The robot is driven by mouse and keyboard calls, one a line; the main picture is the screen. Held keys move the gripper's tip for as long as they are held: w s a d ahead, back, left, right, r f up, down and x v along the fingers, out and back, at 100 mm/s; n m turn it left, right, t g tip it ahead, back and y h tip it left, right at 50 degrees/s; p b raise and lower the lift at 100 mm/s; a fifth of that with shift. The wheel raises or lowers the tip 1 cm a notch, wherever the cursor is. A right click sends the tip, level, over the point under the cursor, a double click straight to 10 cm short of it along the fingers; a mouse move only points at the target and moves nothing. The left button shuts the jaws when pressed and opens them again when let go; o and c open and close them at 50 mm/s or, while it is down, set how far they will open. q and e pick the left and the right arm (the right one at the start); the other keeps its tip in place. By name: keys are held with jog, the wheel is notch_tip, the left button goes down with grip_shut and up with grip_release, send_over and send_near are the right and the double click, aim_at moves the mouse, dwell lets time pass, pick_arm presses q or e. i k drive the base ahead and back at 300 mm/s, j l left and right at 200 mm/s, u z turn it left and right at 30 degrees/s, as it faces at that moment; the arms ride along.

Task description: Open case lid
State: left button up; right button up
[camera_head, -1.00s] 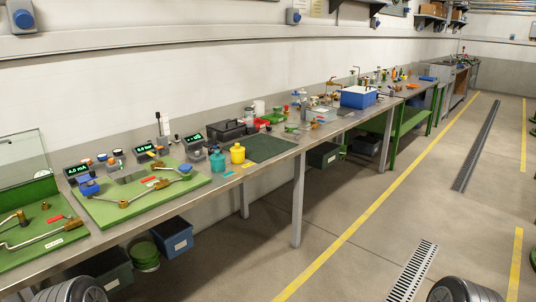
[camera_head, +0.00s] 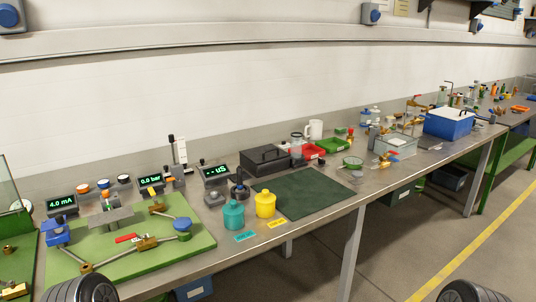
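A dark grey case (camera_head: 265,160) stands on the long metal workbench, left of the middle and towards the wall. Its lid looks shut, and a handle shows on top. The dark green mat (camera_head: 300,192) lies in front of it. No fingers of either gripper are in the head view. Only round grey and black parts of my own body show at the bottom edge, well short of the case.
A teal jar (camera_head: 233,215) and a yellow jar (camera_head: 265,205) stand left of the mat. A red tray (camera_head: 312,151) and a green tray (camera_head: 333,145) lie right of the case. A green fixture board (camera_head: 190,249) fills the bench's left part. The mat is clear.

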aim_at(259, 155)
jog(key=i+l+u, duration=0.15)
jog(key=i+l, duration=0.15)
jog(key=l, duration=0.3)
jog(key=i+l, duration=0.15)
jog(key=l, duration=0.25)
jog(key=i+l+z, duration=0.1)
jog(key=l, duration=0.35)
jog(key=i+l, duration=0.25)
jog(key=l, duration=0.15)
jog(key=i+l, duration=0.2)
jog(key=l, duration=0.2)
jog(key=i+l+z, duration=0.1)
jog(key=l, duration=0.3)
jog(key=i+l, duration=0.25)
jog(key=l, duration=0.15)
